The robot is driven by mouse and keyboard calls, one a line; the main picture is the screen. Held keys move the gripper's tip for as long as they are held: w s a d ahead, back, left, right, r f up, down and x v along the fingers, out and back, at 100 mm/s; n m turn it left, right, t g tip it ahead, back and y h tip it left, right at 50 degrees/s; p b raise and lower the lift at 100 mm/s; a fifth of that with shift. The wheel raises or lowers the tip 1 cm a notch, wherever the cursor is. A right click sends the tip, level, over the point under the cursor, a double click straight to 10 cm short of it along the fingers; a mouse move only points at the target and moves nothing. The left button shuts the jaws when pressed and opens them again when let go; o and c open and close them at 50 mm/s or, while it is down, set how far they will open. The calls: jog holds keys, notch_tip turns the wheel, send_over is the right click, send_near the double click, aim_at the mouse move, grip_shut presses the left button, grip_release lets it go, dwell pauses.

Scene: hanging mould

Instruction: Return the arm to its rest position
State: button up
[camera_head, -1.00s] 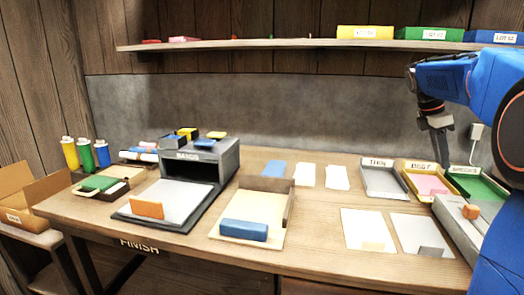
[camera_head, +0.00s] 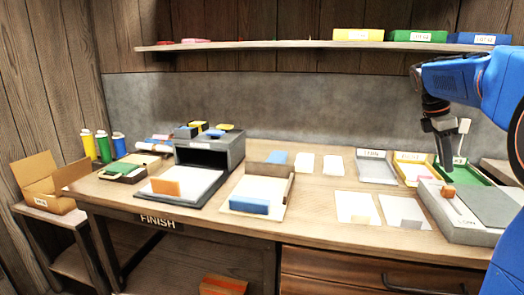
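My blue arm (camera_head: 452,80) comes in from the right edge of the head view, bent, with its end hanging down. My gripper (camera_head: 443,158) points down over the trays at the right of the workbench (camera_head: 300,232). Its dark fingers overlap the green tray (camera_head: 472,172) in the picture. I see nothing held in it. The fingers are too small and too close together to tell whether they are open or shut.
A grey box with a flat top (camera_head: 485,207) stands at the bench's right, close to my arm. A dark press-like box (camera_head: 210,150) stands left of centre. The shelf (camera_head: 290,46) holds coloured boxes above. A cardboard box (camera_head: 45,183) is at the left. The bench's front middle is clear.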

jog(key=s+a+f+m+t, duration=0.1)
jog(key=s+a+f+m, duration=0.1)
jog(key=s+a, duration=0.3)
jog(key=s+a+f+m+t+y, duration=0.1)
jog(key=s+a+f+m, duration=0.1)
jog(key=s+a, duration=0.2)
jog(key=s+a+f+m+t+y, duration=0.1)
jog(key=s+a+f+m, duration=0.1)
jog(key=s+a, duration=0.3)
jog(key=shift+s+a+f+m, duration=0.15)
jog(key=shift+s+a+m, duration=0.2)
jog(key=shift+a, duration=0.25)
jog(key=s+a+f+m+t+y, duration=0.2)
jog(key=s+a+f+m, duration=0.6)
jog(key=s+f, duration=0.5)
jog(key=shift+s+a+f+t, duration=0.3)
jog(key=shift+s+a+f, duration=0.05)
jog(key=shift+s+a, duration=0.6)
